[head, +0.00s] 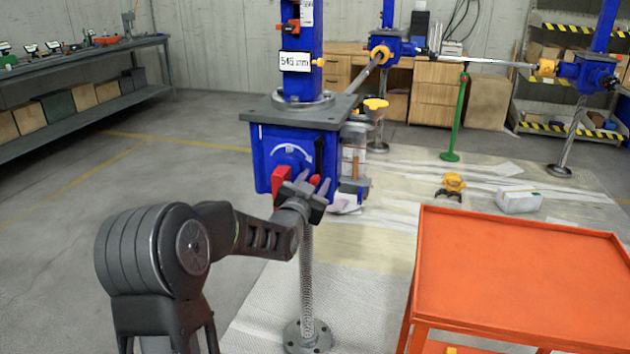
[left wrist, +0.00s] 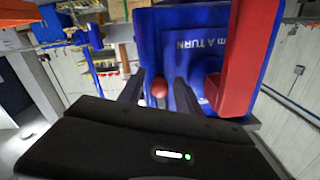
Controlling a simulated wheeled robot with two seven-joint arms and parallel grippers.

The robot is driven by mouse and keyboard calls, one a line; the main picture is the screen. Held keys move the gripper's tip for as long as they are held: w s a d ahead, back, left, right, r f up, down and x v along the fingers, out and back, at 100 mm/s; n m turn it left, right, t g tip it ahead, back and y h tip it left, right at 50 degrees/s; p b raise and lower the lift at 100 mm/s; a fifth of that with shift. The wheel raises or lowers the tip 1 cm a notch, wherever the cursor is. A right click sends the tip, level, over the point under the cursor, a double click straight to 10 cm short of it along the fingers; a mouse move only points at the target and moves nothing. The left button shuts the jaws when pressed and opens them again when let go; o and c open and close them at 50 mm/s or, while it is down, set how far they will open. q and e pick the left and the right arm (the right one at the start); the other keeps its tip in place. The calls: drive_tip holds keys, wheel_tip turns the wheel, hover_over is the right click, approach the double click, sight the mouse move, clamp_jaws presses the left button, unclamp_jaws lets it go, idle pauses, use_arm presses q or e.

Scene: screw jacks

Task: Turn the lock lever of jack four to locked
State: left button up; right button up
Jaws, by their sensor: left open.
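The nearest screw jack (head: 266,155) is a blue housing under a grey plate, with a white arc marking on its front face. I cannot read a jack number on it. A red block (head: 281,175) sticks out at the left of that face; it is large at the right in the left wrist view (left wrist: 245,55). A red rounded lever knob (head: 315,179) is right of it. My left gripper (head: 309,188) is at this face, open. In the left wrist view the red knob (left wrist: 159,87) shows between its two fingers; contact cannot be told. My right gripper is not in view.
An orange cart (head: 520,270) stands at the right front. A threaded screw (head: 307,270) runs down from the jack to a floor flange. Other blue jacks (head: 588,75) and a green stand (head: 460,115) are behind. The floor at left is clear up to a workbench (head: 90,55).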

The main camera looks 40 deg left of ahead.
use_arm(q)
drive_tip(key=shift+w+a, duration=0.1)
drive_tip(key=shift+w, duration=0.15)
clamp_jaws()
idle(0.3)
idle(0.9)
